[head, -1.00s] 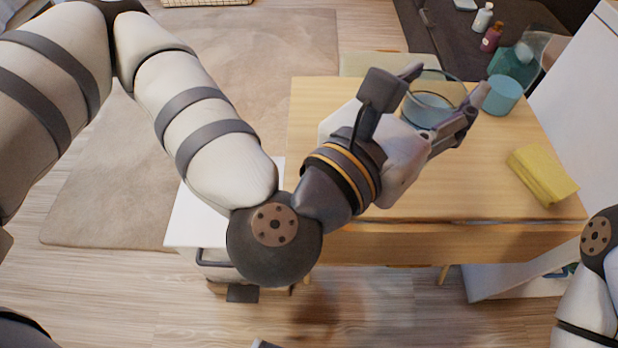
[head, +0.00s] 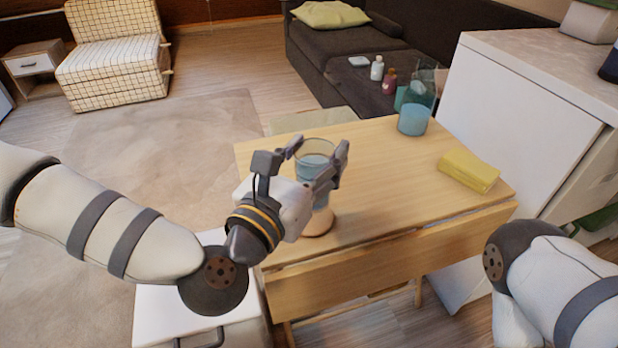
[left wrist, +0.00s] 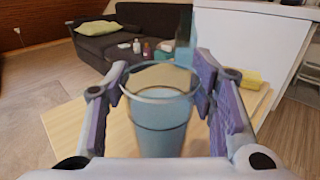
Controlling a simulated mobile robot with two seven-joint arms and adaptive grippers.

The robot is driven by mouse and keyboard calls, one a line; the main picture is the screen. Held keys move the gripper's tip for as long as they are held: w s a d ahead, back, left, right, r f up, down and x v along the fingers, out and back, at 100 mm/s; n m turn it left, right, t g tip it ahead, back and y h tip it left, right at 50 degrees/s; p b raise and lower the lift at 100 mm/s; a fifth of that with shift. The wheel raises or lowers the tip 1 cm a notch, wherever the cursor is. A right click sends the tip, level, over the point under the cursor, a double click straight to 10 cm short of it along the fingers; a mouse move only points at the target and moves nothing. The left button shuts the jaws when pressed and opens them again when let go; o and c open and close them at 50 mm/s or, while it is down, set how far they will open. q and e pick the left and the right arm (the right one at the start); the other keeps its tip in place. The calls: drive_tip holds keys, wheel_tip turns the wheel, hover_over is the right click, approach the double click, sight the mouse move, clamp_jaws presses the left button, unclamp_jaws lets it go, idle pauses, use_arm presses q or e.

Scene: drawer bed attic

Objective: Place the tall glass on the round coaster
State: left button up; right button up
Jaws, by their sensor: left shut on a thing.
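The tall glass (head: 314,149) is clear with bluish contents. My left gripper (head: 318,163) is shut on it and holds it roughly upright. In the left wrist view the glass (left wrist: 160,115) stands between the two fingers (left wrist: 162,95). The round coaster (head: 318,223) is light tan and lies on the wooden table (head: 385,190) near its front left. The glass's lower end shows just above the coaster in the head view, partly hidden by my gripper. I cannot tell whether they touch. My right gripper is out of view; only my right arm shows.
A yellow folded cloth (head: 468,170) lies at the right. The table's middle is clear. A white cabinet (head: 515,120) borders the right side.

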use_arm(q)
drive_tip(key=shift+w+a+f, duration=0.25)
drive_tip(key=shift+w+f, duration=0.45)
drive_tip(key=shift+f, duration=0.1)
drive_tip(key=shift+w+a+f+b, duration=0.1)
drive_tip(key=shift+f+b, duration=0.1)
drive_tip(key=shift+f, duration=0.75)
drive_tip(key=shift+w+f+b, duration=0.1)
drive_tip(key=shift+f+b, duration=0.05)
drive_tip(key=shift+f, duration=0.75)
drive_tip(key=shift+f, duration=0.1)
drive_tip(key=o, duration=0.8)
drive_tip(key=shift+f, duration=0.15)
drive_tip(key=o, duration=0.4)
drive_tip(key=shift+o, duration=0.2)
